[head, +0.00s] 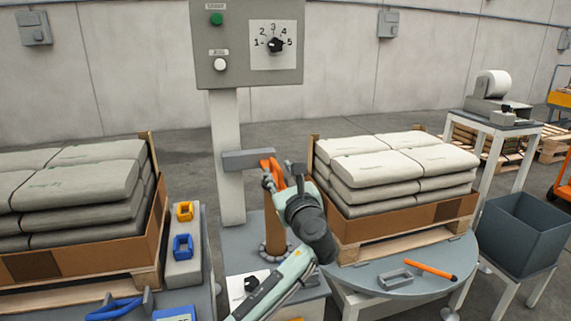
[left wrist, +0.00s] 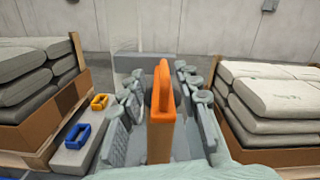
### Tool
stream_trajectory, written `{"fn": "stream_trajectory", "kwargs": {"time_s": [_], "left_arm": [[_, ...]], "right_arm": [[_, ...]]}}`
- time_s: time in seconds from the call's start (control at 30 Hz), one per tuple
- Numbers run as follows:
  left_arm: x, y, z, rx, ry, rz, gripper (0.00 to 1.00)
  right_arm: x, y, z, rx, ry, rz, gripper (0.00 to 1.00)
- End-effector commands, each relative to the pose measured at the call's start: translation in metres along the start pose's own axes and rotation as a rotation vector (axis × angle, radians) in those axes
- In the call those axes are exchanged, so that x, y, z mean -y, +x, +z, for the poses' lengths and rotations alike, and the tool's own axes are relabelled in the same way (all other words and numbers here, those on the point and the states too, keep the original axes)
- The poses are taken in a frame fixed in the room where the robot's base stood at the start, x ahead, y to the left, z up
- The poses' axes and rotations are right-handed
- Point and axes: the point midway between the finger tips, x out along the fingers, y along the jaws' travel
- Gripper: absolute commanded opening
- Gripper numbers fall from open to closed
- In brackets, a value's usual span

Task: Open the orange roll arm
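The orange roll arm (head: 268,163) stands up beside the grey bar (head: 245,160) on the post, above a brown upright roll (head: 272,232) in the head view. My left gripper (head: 271,181) is at it and hides part of it. In the left wrist view the orange arm (left wrist: 161,112) rises between the two fingers of my left gripper (left wrist: 158,105). The fingers are open on either side of it, with narrow gaps showing. Contact lower down is hidden. My right gripper is not in view.
A control panel (head: 248,42) tops the post (head: 228,130). Stacked sacks stand on pallets at left (head: 80,190) and right (head: 400,165). A grey bin (head: 522,235) stands at right.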

Motion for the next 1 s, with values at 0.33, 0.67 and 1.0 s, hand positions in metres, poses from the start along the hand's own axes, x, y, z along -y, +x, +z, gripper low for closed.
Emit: {"fn": "stream_trajectory", "kwargs": {"time_s": [0.33, 0.67, 1.0], "left_arm": [[-0.006, 0.013, -0.010, -0.034, 0.068, 0.008, 0.33], [-0.006, 0.062, -0.013, -0.034, 0.066, 0.007, 0.33], [-0.006, 0.073, -0.013, -0.035, 0.062, 0.005, 0.33]], "right_arm": [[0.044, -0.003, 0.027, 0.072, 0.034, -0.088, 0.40], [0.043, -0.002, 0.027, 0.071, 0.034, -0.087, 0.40], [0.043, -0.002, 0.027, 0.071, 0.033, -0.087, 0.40]]}}
